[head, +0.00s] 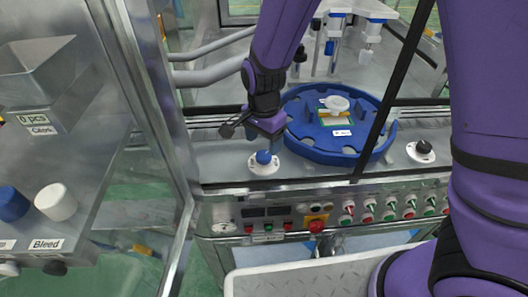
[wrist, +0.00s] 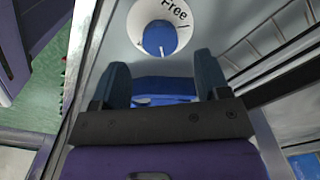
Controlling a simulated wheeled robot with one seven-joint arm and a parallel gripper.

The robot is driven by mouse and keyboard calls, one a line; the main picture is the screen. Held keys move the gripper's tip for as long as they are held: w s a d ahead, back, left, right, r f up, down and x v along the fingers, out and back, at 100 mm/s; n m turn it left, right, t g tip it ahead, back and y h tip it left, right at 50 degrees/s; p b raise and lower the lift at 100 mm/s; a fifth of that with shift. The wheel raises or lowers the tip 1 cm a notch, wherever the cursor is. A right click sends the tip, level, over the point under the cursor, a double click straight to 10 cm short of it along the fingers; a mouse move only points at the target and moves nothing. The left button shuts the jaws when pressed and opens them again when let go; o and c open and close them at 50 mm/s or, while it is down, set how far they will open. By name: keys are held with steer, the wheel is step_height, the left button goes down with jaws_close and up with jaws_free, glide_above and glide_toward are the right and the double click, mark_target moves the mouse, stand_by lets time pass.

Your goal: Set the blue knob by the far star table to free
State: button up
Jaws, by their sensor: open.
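The blue knob (head: 263,157) sits on a round white dial plate on the steel deck, just left of the blue star table (head: 312,147). In the wrist view the knob (wrist: 159,38) is beyond my fingertips, near the top. The word "Free" shows on its dial plate (wrist: 181,14), up and right of the knob. A small light mark shows at the knob's lower edge; I cannot tell its setting for certain. My gripper (wrist: 162,75) is open and empty, its two dark fingers apart. In the head view my gripper (head: 270,134) hangs close above the knob, not touching it as far as I see.
A black knob (head: 424,147) on a white plate sits right of the star table. A row of buttons (head: 390,211) and a red emergency stop (head: 317,226) line the front panel. A dark frame post (head: 391,90) crosses before the table. At left is a panel labelled "Bleed" (head: 47,244).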

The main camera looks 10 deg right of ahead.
mark_target(264, 155)
steer(key=shift+f, duration=2.45)
steer(key=c, duration=0.9)
